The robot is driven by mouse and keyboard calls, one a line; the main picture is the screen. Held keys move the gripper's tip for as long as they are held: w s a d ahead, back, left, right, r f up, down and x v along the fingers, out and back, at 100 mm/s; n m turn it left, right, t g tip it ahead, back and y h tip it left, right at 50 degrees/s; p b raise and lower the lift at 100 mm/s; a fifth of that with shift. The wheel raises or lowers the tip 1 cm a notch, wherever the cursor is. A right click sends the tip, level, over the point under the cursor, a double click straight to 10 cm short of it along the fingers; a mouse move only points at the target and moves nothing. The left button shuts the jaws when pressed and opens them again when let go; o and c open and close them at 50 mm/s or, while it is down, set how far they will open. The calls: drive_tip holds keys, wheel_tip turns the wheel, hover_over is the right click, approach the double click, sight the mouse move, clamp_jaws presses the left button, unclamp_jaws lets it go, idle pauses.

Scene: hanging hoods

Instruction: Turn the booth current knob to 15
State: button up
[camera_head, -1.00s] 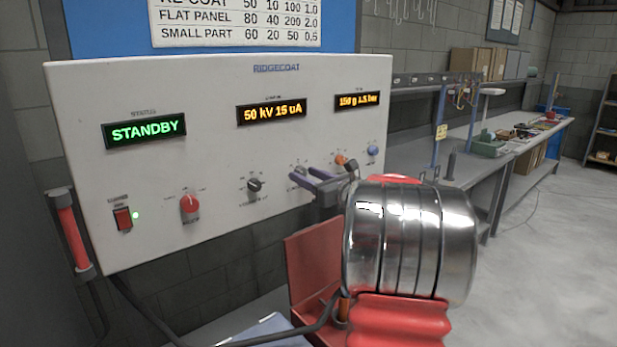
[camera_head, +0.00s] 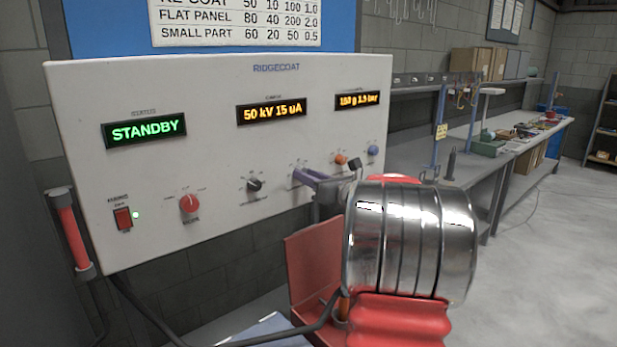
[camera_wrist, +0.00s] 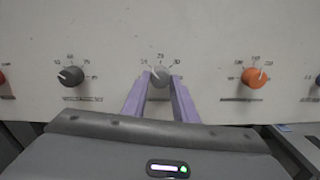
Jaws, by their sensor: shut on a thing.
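The booth panel (camera_head: 150,80) is white and carries a row of knobs. The current knob (camera_wrist: 160,76) is grey, with a scale printed above it, and sits between my fingertips in the wrist view. My gripper (camera_wrist: 159,82) has purple fingers, one on each side of this knob, and is shut on it. In the head view my gripper (camera_head: 306,177) reaches the panel from the right and covers most of the knob. The middle display (camera_head: 271,111) reads 50 kV 15 uA.
A dark grey knob (camera_wrist: 71,76) is left of the held knob and an orange knob (camera_wrist: 256,78) is right of it. A red knob (camera_head: 189,204), a blue knob (camera_head: 373,150) and a STANDBY display (camera_head: 144,131) are also on the panel. A workbench (camera_head: 470,165) stands to the right.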

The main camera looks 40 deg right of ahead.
idle(0.3)
drive_tip(key=o, duration=1)
drive_tip(key=shift+o, duration=0.2)
drive_tip(key=shift+s, duration=0.1)
drive_tip(key=s+a, duration=0.1)
drive_tip(key=s, duration=1.2)
drive_tip(key=shift+s+a, duration=0.25)
